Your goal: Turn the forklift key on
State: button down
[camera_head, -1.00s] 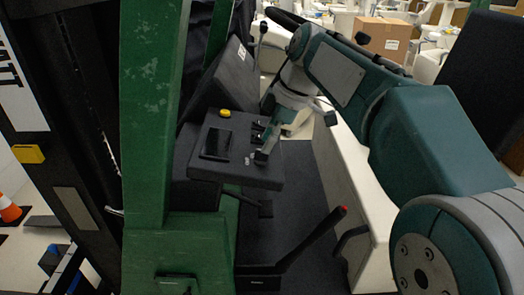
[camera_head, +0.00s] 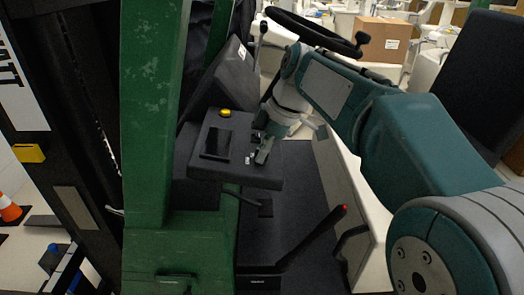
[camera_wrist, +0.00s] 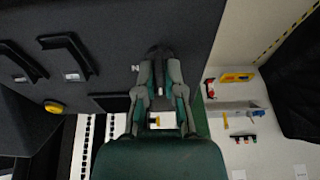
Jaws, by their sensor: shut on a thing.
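The forklift's dark console (camera_head: 228,168) is left of centre in the head view. My gripper (camera_head: 262,153) reaches down to the console's right side, its fingers close together. In the wrist view my gripper (camera_wrist: 159,68) is shut on the key, a small dark piece (camera_wrist: 158,50) at the fingertips against the dark panel. The fingers hide most of the key, and its angle is hard to tell. In the head view the key is hidden behind the gripper.
The console carries a yellow button (camera_head: 225,113) and a dark screen (camera_head: 216,143). The steering wheel (camera_head: 310,30) is behind my arm. A green mast post (camera_head: 153,120) stands left. A lever with a red tip (camera_head: 318,236) rises below right of the console.

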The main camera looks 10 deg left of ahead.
jog(key=m+t, duration=0.1)
jog(key=m, duration=0.5)
jog(key=m+t, duration=0.1)
jog(key=m, duration=0.5)
jog(key=shift+w, duration=0.1)
dwell(0.6)
jog(key=c, duration=0.8)
grip_release()
jog(key=shift+w+a+h, duration=0.1)
jog(key=shift+a+h, duration=0.05)
jog(key=shift+h, duration=0.15)
jog(key=shift+o, duration=0.2)
jog(key=v, duration=1.1)
jog(key=shift+r, duration=0.35)
